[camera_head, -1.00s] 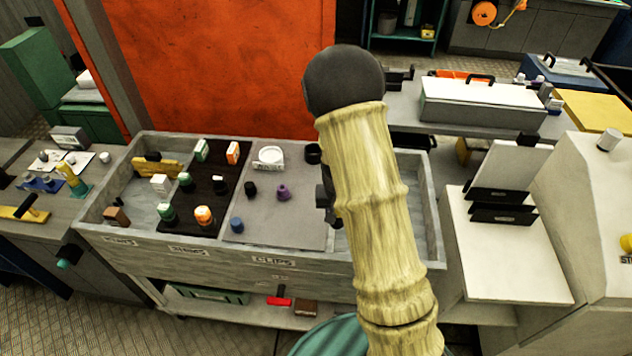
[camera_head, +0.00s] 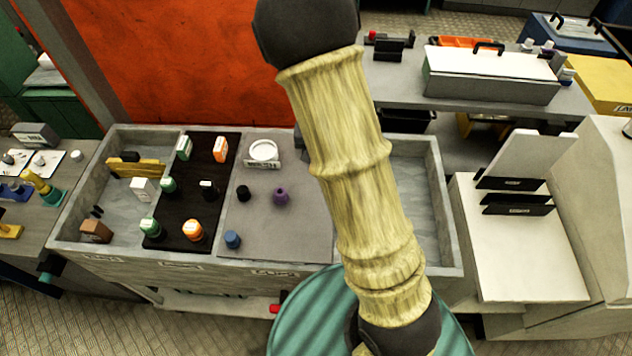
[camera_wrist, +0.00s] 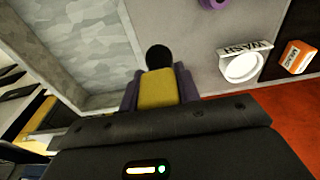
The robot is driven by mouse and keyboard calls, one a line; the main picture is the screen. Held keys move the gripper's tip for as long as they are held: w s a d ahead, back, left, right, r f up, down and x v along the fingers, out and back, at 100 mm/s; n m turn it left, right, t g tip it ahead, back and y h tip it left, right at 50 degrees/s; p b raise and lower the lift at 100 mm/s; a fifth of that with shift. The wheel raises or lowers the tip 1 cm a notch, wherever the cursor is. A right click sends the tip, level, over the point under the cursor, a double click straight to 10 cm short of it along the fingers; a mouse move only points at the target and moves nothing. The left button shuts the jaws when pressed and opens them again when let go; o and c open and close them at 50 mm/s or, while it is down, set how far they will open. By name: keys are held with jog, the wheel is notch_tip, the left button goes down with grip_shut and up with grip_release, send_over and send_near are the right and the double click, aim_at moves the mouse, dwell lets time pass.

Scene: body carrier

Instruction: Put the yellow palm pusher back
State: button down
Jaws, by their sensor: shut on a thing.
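In the wrist view my gripper (camera_wrist: 158,98) is shut on a yellow block with a round black knob, the yellow palm pusher (camera_wrist: 157,88). Purple-grey fingers press on its two sides. In the wrist view it shows over the boundary between the grey board (camera_wrist: 198,75) and an empty grey bay (camera_wrist: 75,40); its height above them is unclear. In the head view my arm hides the gripper and pusher. The wide grey bench tray (camera_head: 440,200) holds this board and bay. Another yellow piece with a black top (camera_head: 135,167) lies in its left bay.
A white dish (camera_head: 263,152) with a label, a purple knob (camera_head: 280,196), a black knob (camera_head: 243,193) and a blue knob (camera_head: 232,239) stand on the grey board. A black board (camera_head: 207,175) holds several bottles. A white stand with dark slots (camera_head: 515,200) is at right.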

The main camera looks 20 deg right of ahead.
jog(key=shift+s, duration=0.2)
notch_tip(320, 180, down, 4)
jog(key=shift+w+f, duration=0.1)
jog(key=shift+w+d+f, duration=0.1)
jog(key=shift+w+f, duration=0.1)
jog(key=shift+f, duration=0.25)
jog(key=shift+s+d+r, duration=0.1)
jog(key=shift+s, duration=0.15)
jog(key=f, duration=0.1)
jog(key=f+p, duration=0.1)
jog(key=f, duration=0.1)
jog(key=shift+a+f, duration=0.2)
jog(key=shift+f, duration=0.6)
jog(key=shift+f, duration=0.1)
